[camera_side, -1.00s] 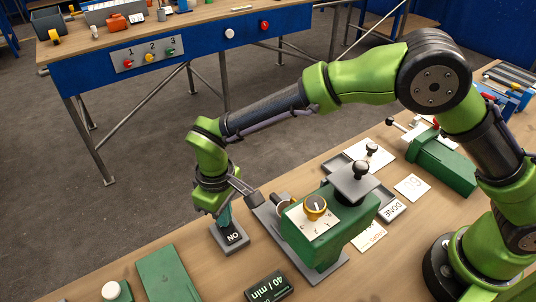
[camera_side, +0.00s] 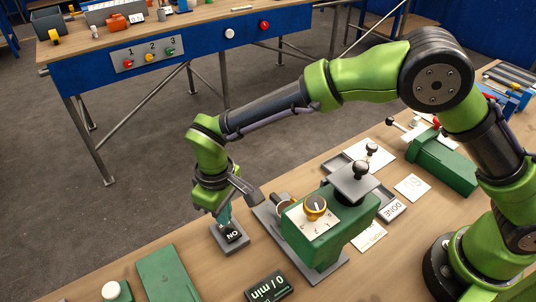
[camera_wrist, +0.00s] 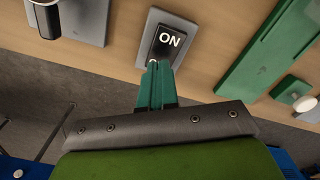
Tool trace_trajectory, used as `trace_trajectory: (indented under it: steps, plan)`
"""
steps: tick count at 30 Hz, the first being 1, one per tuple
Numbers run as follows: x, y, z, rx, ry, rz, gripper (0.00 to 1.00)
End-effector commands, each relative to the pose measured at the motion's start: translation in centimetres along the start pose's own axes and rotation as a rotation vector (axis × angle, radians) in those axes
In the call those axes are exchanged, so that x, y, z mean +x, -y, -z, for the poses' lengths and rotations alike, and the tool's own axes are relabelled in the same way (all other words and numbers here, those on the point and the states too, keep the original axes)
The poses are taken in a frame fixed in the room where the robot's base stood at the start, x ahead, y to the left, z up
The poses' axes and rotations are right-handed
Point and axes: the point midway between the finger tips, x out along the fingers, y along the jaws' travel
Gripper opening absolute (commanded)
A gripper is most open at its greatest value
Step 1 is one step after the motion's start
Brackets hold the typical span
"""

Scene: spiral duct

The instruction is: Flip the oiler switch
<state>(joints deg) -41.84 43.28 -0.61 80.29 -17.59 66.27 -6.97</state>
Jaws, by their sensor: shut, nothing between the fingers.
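The switch (camera_side: 232,234) is a black rocker marked ON on a grey base, on the wooden bench left of the green machine. It also shows at the top of the wrist view (camera_wrist: 170,44). My gripper (camera_side: 224,218) points down at it, its teal fingers shut and empty. In the wrist view the fingertips (camera_wrist: 158,68) are at the rocker's lower end. I cannot tell whether they touch it. A small display (camera_side: 270,287) in front of the machine reads "0 / min".
The green machine (camera_side: 330,232) with a yellow dial (camera_side: 315,207) stands close to the right of my gripper. A green plate (camera_side: 167,274) and a white round knob (camera_side: 111,290) lie to the left. The bench edge and grey floor are just behind the switch.

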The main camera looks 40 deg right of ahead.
Motion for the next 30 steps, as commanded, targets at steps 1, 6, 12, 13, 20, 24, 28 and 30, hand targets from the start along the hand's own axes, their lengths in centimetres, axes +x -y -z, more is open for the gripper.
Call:
trace_trajectory:
  steps: [1, 6, 12, 13, 20, 24, 28, 30]
  plan:
    - [-0.5, 0.0, 0.0, 0.0, -0.002, 0.0, 0.0]
    - [-1.9, 0.0, 0.1, 0.0, -0.003, 0.001, 0.0]
    - [-3.5, 0.0, 0.1, 0.0, -0.003, 0.0, 0.0]
    - [-3.8, 0.0, 0.1, 0.0, -0.003, 0.0, 0.0]
    - [-5.3, 0.0, 0.0, 0.0, -0.003, 0.001, 0.0]
    - [-5.6, 0.0, 0.0, 0.0, -0.002, 0.001, 0.0]
    - [-5.5, 0.0, 0.0, 0.0, -0.001, 0.0, 0.0]
    - [-5.5, 0.0, 0.0, 0.0, -0.001, 0.0, 0.0]
